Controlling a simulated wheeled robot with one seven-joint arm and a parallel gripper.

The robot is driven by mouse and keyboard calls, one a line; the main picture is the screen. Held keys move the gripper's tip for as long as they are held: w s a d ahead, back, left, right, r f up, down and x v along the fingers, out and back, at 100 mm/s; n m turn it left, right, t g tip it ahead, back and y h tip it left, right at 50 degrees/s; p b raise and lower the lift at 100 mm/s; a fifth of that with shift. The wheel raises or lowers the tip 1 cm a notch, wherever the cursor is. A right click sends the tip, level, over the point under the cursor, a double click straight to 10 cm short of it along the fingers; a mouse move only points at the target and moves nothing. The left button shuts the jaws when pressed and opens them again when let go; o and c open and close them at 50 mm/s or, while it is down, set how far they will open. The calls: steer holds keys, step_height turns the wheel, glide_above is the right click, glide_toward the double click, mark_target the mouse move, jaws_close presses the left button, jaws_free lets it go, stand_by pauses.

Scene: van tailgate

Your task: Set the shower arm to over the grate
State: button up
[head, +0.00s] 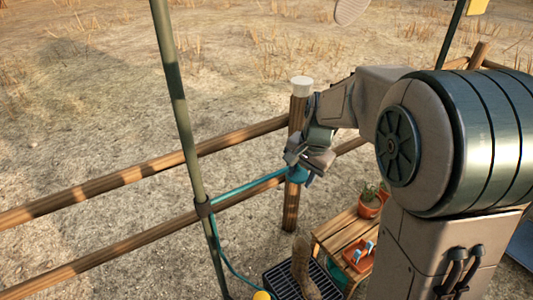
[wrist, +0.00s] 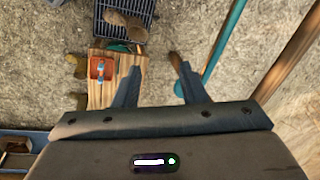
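The teal shower arm (head: 250,185) runs from a collar on a green pole (head: 183,120) rightward to a blue head (head: 297,175) near the fence post. The wrist view shows the teal tube (wrist: 225,45) beside my right finger, off to the right of the grate. The black grate (head: 283,279) lies on the ground below, and also shows at the top of the wrist view (wrist: 104,22). My gripper (head: 310,160) is just above the blue head. In the wrist view its fingers (wrist: 158,80) are apart, with nothing clearly held. Contact with the head cannot be told.
Brown boots (head: 303,268) stand on the grate. A wooden bench (head: 334,234) beside it holds a potted plant (head: 369,203) and an orange tray (head: 358,256). A wooden fence with a white-capped post (head: 301,85) stands by my gripper. Open dry ground lies beyond.

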steer(key=w+a+m+p, duration=0.4)
steer(key=w+a+p, duration=0.3)
steer(key=w, duration=0.4)
steer(key=p, duration=0.1)
glide_toward(265, 178)
steer(key=f, duration=0.2)
steer(key=w+a+f, duration=0.1)
steer(key=f, duration=0.5)
steer(key=shift+w+a+f, duration=0.1)
steer(key=shift+w+a, duration=0.1)
steer(key=shift+a, duration=0.05)
jaws_close()
